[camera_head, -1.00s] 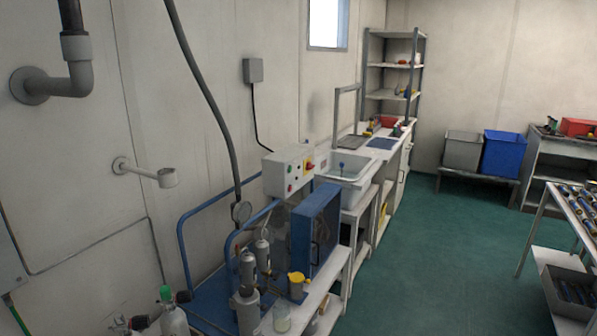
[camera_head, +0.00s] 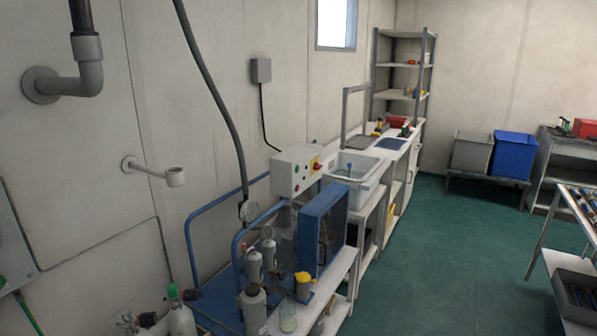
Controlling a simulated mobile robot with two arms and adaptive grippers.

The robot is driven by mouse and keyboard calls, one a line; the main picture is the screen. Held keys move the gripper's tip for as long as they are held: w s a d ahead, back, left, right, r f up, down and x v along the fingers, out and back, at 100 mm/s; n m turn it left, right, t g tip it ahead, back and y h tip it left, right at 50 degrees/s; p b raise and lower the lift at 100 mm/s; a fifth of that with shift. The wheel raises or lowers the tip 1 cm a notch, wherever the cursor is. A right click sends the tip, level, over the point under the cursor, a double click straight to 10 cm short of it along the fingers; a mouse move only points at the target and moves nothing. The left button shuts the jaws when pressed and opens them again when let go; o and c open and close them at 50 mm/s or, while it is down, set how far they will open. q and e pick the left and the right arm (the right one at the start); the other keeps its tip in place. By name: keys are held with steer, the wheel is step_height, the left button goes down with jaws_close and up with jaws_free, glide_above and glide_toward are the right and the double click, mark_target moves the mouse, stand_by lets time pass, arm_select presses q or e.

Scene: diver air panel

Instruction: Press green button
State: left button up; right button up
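A light grey control box (camera_head: 290,173) stands above the blue-framed machine at the middle of the view. Its front carries several small round buttons and a red-and-yellow switch (camera_head: 316,163). Neither of my grippers is in view, and nothing of mine touches the box.
A blue cabinet (camera_head: 322,228) and a white bench (camera_head: 341,268) with a yellow-topped container (camera_head: 304,283) stand below the box. Gas cylinders (camera_head: 181,316) are at the lower left. The green floor (camera_head: 430,260) to the right is clear up to a table at the right edge.

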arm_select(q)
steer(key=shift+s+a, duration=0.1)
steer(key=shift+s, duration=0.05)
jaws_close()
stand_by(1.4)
